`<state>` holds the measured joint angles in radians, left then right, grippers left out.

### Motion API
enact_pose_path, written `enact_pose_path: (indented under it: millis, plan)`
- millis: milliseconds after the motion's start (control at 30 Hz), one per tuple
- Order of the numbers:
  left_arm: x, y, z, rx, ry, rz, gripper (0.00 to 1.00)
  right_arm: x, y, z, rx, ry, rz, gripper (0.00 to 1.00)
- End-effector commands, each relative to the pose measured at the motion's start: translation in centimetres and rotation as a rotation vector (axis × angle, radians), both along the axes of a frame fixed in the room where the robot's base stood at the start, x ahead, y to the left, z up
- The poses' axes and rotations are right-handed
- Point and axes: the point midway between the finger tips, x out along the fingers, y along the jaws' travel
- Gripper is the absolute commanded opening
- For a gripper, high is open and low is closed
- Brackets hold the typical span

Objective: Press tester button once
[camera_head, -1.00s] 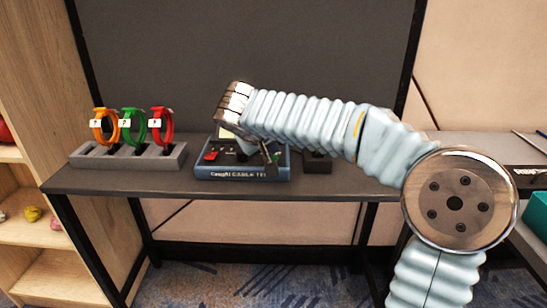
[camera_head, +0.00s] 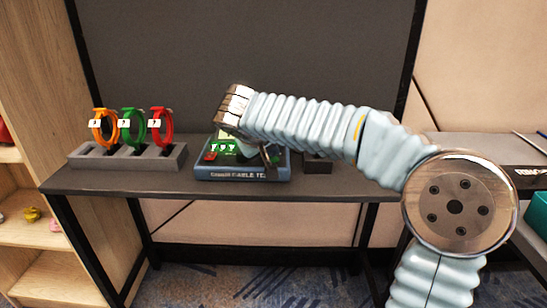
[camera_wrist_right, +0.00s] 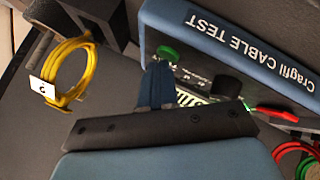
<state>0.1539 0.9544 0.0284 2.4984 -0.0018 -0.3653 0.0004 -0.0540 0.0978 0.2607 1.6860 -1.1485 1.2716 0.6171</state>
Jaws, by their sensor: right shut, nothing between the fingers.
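The blue cable tester (camera_head: 243,172) stands on the dark shelf, partly hidden by my right arm in the head view. Its display (camera_head: 222,146) shows green with white marks. In the wrist view the tester (camera_wrist_right: 225,45) has a round green button (camera_wrist_right: 167,54). My right gripper (camera_wrist_right: 158,68) is shut and empty, its blue fingertips right at the green button; I cannot tell whether they touch it. In the head view my right gripper (camera_head: 268,155) is over the tester's right side. My left gripper is not in view.
A grey rack (camera_head: 130,157) with orange, green and red cable coils stands left of the tester. A dark block (camera_head: 318,164) stands right of it. The wrist view shows a tagged yellow coil (camera_wrist_right: 62,75). The shelf (camera_head: 200,185) between rack and tester is clear.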

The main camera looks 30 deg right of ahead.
Motion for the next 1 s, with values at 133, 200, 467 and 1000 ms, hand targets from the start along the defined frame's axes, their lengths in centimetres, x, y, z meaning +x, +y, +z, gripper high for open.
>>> enact_pose_path:
  millis: [133, 200, 467, 1000]
  plan:
    - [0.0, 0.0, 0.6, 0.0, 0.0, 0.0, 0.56, 0.0, 0.0, 0.7, 0.0, 0.001, -0.001, 0.0]
    - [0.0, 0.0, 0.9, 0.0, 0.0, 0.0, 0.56, 0.0, 0.0, 1.2, 0.0, -0.001, -0.001, 0.0]
    - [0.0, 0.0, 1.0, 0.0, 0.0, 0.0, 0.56, 0.0, 0.0, 1.5, 0.0, 0.0, 0.0, 0.0]
    - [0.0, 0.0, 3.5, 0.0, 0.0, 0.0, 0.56, 0.0, 0.0, 4.7, 0.0, 0.001, 0.001, 0.0]
